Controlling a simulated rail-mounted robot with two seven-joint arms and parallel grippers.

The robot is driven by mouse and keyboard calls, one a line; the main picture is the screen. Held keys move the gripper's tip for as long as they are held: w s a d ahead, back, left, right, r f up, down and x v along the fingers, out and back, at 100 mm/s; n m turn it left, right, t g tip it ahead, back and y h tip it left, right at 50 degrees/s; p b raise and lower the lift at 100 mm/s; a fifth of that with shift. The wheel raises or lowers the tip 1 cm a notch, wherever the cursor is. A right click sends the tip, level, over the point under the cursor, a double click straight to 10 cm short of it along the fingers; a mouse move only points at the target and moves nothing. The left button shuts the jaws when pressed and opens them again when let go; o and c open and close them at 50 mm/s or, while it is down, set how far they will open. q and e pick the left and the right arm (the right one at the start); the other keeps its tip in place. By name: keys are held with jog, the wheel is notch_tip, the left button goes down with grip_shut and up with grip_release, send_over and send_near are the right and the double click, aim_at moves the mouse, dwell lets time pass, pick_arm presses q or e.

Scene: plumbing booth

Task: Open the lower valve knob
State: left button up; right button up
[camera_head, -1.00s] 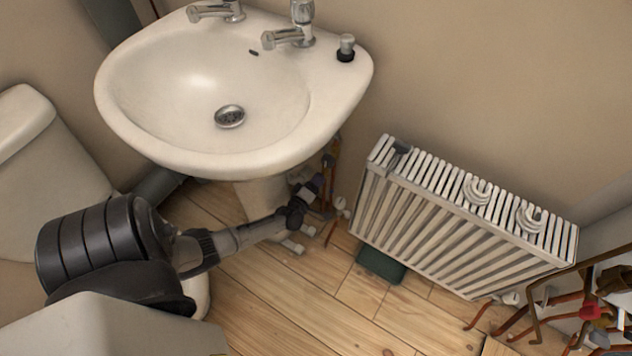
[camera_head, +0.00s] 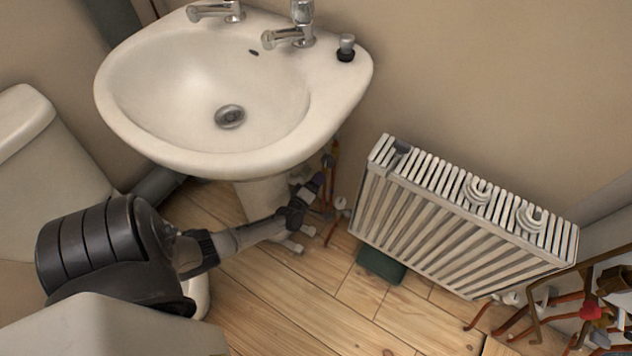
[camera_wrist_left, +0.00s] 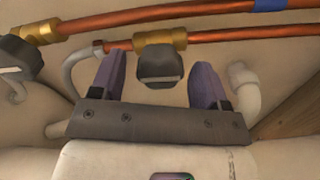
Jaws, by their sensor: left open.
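My left gripper (camera_head: 312,190) reaches in from the left below the sink, beside the pedestal. In the left wrist view, its two purple fingers (camera_wrist_left: 160,68) are spread apart and empty. A dark grey valve knob (camera_wrist_left: 160,66) on a brass fitting lies between the fingertips in the picture; a gap shows on each side of it. A second dark knob (camera_wrist_left: 18,58) sits on another brass fitting at the left. I cannot tell from these views which knob is the lower one. In the head view the knobs are too small or hidden to make out. My right gripper is out of view.
Copper pipes (camera_wrist_left: 210,14) run across above the gripper in the wrist view, with white pipe bends beside the fingers. A white radiator (camera_head: 460,220) stands right. Wooden floor (camera_head: 290,300) is clear in front.

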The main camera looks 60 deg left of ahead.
pick_arm(q)
jog(key=p+v, duration=0.5)
jog(key=v, duration=0.8)
jog(key=shift+s+d, duration=0.2)
jog(key=shift+s, duration=0.15)
jog(key=shift+r, duration=0.1)
